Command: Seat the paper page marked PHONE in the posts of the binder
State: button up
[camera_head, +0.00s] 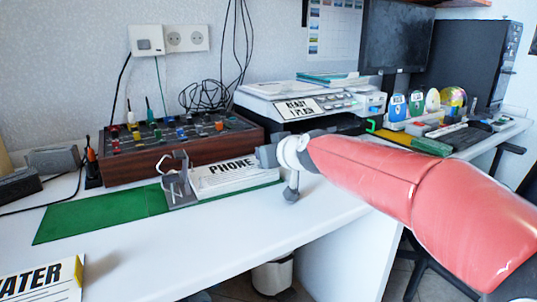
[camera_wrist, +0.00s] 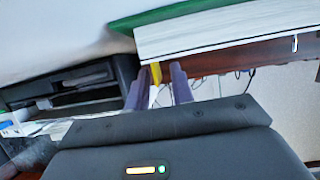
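The white page marked PHONE (camera_head: 232,175) lies over the right half of the green binder (camera_head: 95,214), its left edge against the metal post mechanism (camera_head: 179,192). An arched metal piece stands up there. I cannot tell whether the posts pass through the page. My gripper (camera_head: 264,157) is at the page's right end. In the wrist view, the page's pale edge (camera_wrist: 225,30) runs across the top, with a yellow tab (camera_wrist: 155,72) sticking out between my gripper's fingers (camera_wrist: 160,72). The fingers look open, with a gap beside the tab.
A page marked WATER (camera_head: 38,284) with a yellow tab lies at the front left. A wooden control box (camera_head: 180,150) stands behind the binder. A printer with a READY sign (camera_head: 298,108) is behind my gripper. The white desk (camera_head: 200,250) in front is clear.

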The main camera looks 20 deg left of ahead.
jog(key=shift+r+p, duration=0.55)
jog(key=shift+p, duration=0.1)
jog(key=b+v, duration=0.4)
jog(key=v, duration=0.8)
jog(key=shift+r, duration=0.1)
jog(key=s+d+f+m+g+h+p, duration=0.1)
jog(key=s+d+f+m+h+p, duration=0.1)
jog(key=s+d+f, duration=0.3)
jog(key=s+d+f+m+g+h+p, duration=0.1)
jog(key=s+d+f+m+h+p, duration=0.2)
jog(key=s+d+f, duration=0.3)
jog(key=s+d+f+m+g+h+p, duration=0.1)
jog(key=s+d+f+m+h, duration=0.3)
jog(key=s+d, duration=0.7)
jog(key=d+f+p, duration=0.1)
jog(key=d, duration=0.5)
jog(key=shift+s+d+f+g+h+p, duration=0.15)
jog(key=shift+s+d+g+h+p, duration=0.2)
jog(key=shift+s+d+g+h, duration=0.05)
